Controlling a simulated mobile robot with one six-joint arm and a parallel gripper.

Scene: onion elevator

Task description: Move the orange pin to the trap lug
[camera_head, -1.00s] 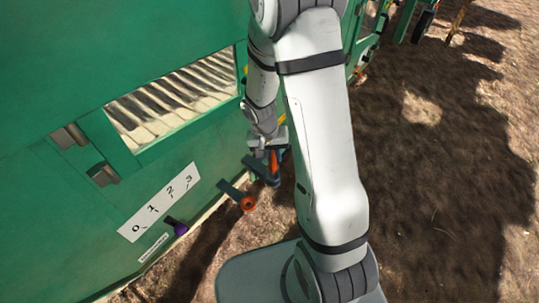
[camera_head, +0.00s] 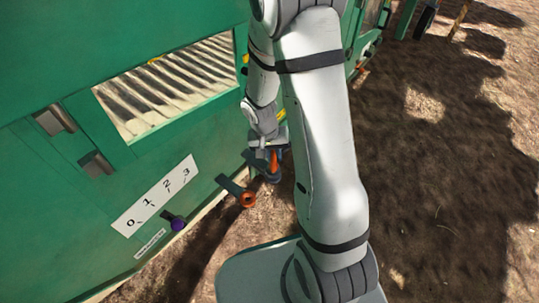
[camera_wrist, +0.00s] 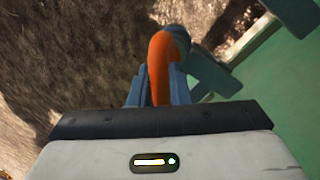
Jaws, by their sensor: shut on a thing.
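My gripper (camera_head: 268,158) is low beside the green machine's lower edge, partly behind my arm. It is shut on the orange pin (camera_head: 274,162). In the wrist view the orange pin (camera_wrist: 158,62) stands between the two blue-grey fingers (camera_wrist: 157,88), with its upper end curving right. A blue-grey rounded part (camera_wrist: 180,35) shows at that end; contact is unclear. A dark lug-like arm (camera_wrist: 210,72) lies just right of the fingers. I cannot tell for sure which part is the trap lug.
The green machine wall (camera_head: 60,230) fills the left, with a slatted window (camera_head: 170,85) and a 0-to-3 scale (camera_head: 155,195). Bare ground (camera_head: 450,170) is open at right.

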